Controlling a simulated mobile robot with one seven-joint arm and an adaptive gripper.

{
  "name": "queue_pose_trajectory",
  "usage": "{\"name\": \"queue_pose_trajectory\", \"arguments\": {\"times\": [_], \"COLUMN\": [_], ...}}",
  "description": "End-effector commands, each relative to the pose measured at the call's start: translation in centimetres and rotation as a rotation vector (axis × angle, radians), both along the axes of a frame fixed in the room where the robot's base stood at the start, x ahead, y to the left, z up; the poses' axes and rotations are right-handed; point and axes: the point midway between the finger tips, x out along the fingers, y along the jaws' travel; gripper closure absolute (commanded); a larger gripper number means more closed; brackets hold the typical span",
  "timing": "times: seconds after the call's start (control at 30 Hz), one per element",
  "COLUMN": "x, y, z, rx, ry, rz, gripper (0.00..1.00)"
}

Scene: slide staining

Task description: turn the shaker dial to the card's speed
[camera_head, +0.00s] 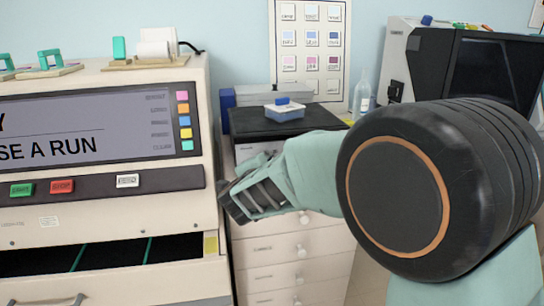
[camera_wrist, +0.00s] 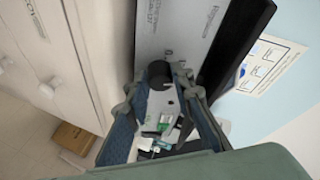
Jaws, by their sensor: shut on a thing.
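The shaker shows in the head view as a pale cabinet-top unit with a black platform (camera_head: 290,121). Its grey front panel (camera_wrist: 172,32), with small print, shows in the wrist view. The dark round dial (camera_wrist: 159,72) stands out from that panel. My gripper (camera_wrist: 157,80) has one finger on each side of the dial and is shut on it. In the head view my gripper (camera_head: 250,190) is in front of the shaker, and it hides the dial. I cannot read a speed or identify a speed card.
A shallow blue and white tray (camera_head: 285,110) sits on the platform. The stainer (camera_head: 100,215) with its screen stands close at left. Drawers (camera_head: 290,255) are below. A wall chart (camera_head: 310,48), a bottle (camera_head: 363,92) and a dark-screened machine (camera_head: 490,65) are behind and to the right.

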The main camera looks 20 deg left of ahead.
Motion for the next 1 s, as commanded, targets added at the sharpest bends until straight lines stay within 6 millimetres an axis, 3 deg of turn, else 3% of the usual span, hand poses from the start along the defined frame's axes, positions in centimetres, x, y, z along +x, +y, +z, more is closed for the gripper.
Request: {"name": "queue_pose_trajectory", "arguments": {"times": [0.5,1.0], "x": [0.18,0.23], "y": [0.08,0.10], "z": [0.83,0.65], "rx": [0.350,0.495], "ry": [0.217,0.304], "rz": [-0.168,-0.235], "gripper": [1.00,1.00]}}
